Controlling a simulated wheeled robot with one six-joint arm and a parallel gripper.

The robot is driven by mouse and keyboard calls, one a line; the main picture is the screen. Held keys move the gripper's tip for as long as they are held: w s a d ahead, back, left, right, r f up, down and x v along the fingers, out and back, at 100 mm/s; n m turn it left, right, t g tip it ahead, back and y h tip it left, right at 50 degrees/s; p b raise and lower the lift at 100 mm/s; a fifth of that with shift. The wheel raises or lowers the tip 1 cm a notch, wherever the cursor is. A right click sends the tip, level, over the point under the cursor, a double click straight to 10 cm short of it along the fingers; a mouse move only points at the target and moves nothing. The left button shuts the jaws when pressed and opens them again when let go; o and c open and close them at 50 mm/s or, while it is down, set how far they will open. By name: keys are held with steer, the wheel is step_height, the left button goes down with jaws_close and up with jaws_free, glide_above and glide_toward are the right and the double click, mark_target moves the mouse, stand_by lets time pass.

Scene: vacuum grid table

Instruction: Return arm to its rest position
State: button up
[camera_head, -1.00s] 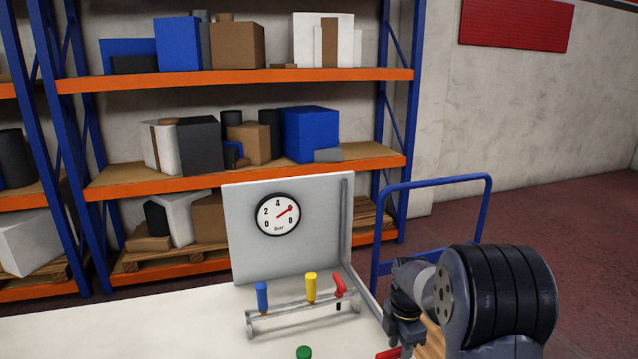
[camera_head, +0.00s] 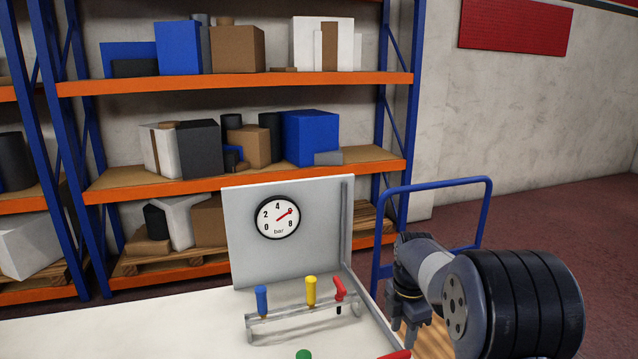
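My arm comes in from the lower right, with a thick dark ribbed joint near the camera. My gripper (camera_head: 404,334) hangs down over the right edge of the white table (camera_head: 150,325). Its two dark fingers look apart, with nothing seen between them. It is to the right of the tool rack (camera_head: 300,320) and clear of it.
The clear rack holds a blue-handled tool (camera_head: 262,299), a yellow one (camera_head: 311,290) and a red one (camera_head: 340,290). Behind stands a grey panel with a pressure gauge (camera_head: 278,217). A green knob (camera_head: 304,354) and a red bar (camera_head: 395,355) show in front. A blue-railed trolley (camera_head: 435,186) is at right.

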mark_target(403, 353)
step_height(403, 353, down, 6)
steer(key=shift+s+f, duration=0.1)
steer(key=shift+f, duration=0.1)
steer(key=shift+s+d+r+m, duration=0.1)
steer(key=shift+s+m, duration=0.15)
steer(key=shift+m, duration=0.5)
steer(key=shift+s+m, duration=0.25)
steer(key=shift+m, duration=0.5)
steer(key=shift+s+r, duration=0.1)
